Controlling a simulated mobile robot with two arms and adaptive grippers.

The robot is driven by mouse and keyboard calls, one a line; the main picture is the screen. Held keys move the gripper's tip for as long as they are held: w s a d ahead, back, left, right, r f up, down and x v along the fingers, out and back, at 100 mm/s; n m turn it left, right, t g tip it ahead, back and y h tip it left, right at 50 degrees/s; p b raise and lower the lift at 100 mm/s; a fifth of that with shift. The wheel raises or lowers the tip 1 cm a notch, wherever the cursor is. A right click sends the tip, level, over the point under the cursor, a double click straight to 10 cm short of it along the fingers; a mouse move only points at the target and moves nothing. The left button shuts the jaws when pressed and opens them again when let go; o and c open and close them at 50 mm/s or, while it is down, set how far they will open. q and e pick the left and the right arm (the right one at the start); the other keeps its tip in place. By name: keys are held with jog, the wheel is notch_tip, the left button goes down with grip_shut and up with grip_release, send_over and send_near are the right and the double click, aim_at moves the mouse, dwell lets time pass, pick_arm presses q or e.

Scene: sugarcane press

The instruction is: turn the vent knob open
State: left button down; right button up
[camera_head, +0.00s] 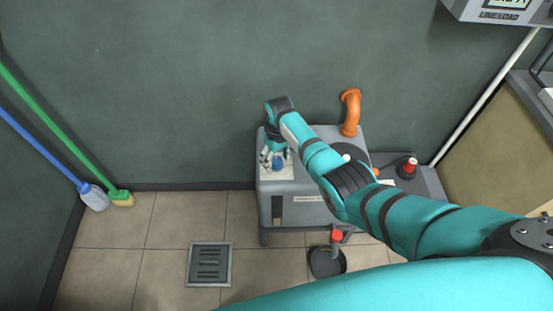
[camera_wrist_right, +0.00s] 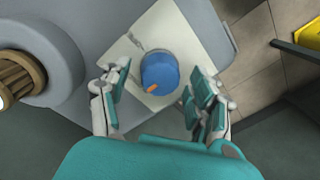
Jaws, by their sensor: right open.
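The vent knob is a blue round knob (camera_wrist_right: 160,73) with an orange mark near its lower edge, on a pale square plate (camera_wrist_right: 140,50) on the grey machine's top. In the head view the blue knob (camera_head: 278,162) shows at the top left of the machine (camera_head: 300,178), partly covered by my gripper. My right gripper (camera_head: 270,157) reaches down over it. In the wrist view the open right gripper (camera_wrist_right: 155,97) has one finger on each side of the knob, with visible gaps to it. My left gripper is not in view.
An orange bent pipe (camera_head: 351,110) rises at the machine's back. A red-topped part (camera_head: 409,167) stands to the right. A dark pan (camera_head: 327,261) lies below a red-handled spout. A floor drain (camera_head: 209,264) and two brooms (camera_head: 75,160) are to the left, with clear floor between.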

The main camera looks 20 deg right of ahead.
jog(key=c, duration=1.1)
jog(key=shift+c, duration=0.2)
jog(key=shift+r+m, duration=0.1)
jog(key=shift+m, duration=0.3)
jog(key=m+p, duration=0.2)
jog(key=m, duration=0.1)
jog(key=m+p, duration=0.1)
jog(key=m, duration=0.3)
jog(key=m+p, duration=0.1)
jog(key=m, duration=0.4)
jog(key=shift+s, duration=0.1)
jog(key=m, duration=0.5)
jog(key=shift+t+p, duration=0.3)
jog(key=shift+p, duration=0.05)
